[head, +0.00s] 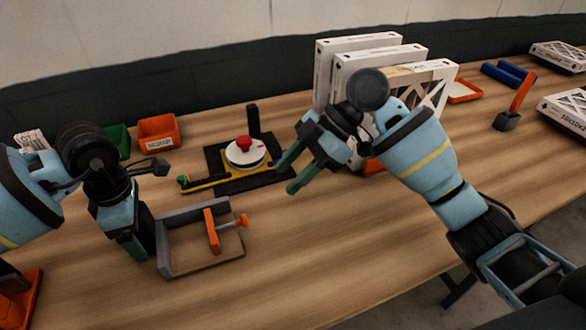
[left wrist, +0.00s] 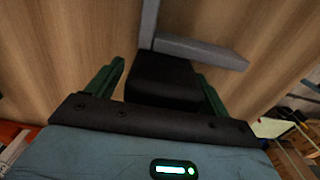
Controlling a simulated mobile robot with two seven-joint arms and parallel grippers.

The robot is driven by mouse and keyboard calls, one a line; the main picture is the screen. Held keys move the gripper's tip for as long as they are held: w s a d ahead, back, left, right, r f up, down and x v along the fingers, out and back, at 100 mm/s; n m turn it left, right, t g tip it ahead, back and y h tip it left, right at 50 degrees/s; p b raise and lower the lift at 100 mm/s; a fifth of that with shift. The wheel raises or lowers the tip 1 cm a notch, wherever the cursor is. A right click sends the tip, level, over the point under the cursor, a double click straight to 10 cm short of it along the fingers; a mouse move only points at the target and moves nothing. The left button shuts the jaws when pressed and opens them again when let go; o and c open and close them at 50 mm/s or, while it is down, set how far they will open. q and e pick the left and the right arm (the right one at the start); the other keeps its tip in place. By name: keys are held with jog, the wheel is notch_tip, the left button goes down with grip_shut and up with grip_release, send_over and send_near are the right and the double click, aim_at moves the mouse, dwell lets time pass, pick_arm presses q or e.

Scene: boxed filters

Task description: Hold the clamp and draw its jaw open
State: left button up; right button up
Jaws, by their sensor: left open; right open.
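The clamp lies on the table in the head view, with a grey frame (head: 167,252), an orange jaw plate (head: 212,231) and an orange screw knob (head: 239,221) on its right side. A black block (left wrist: 163,80) joins the grey frame (left wrist: 200,52) in the left wrist view. My left gripper (head: 134,250) points down at the clamp's left end. Its open green fingers stand on either side of the black block in the left wrist view (left wrist: 160,78); contact cannot be told. My right gripper (head: 284,177) is open and empty above the table, right of and behind the clamp.
A black base (head: 270,180) with a yellow-handled fixture and red knob stands behind the clamp. Green (head: 117,140) and orange (head: 158,136) bins stand back left. Boxed filters (head: 345,60) stand behind my right gripper. The table front of the clamp is clear.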

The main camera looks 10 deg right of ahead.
pick_arm(q)
notch_tip(320, 180, up, 12)
dwell(0.5)
dwell(0.3)
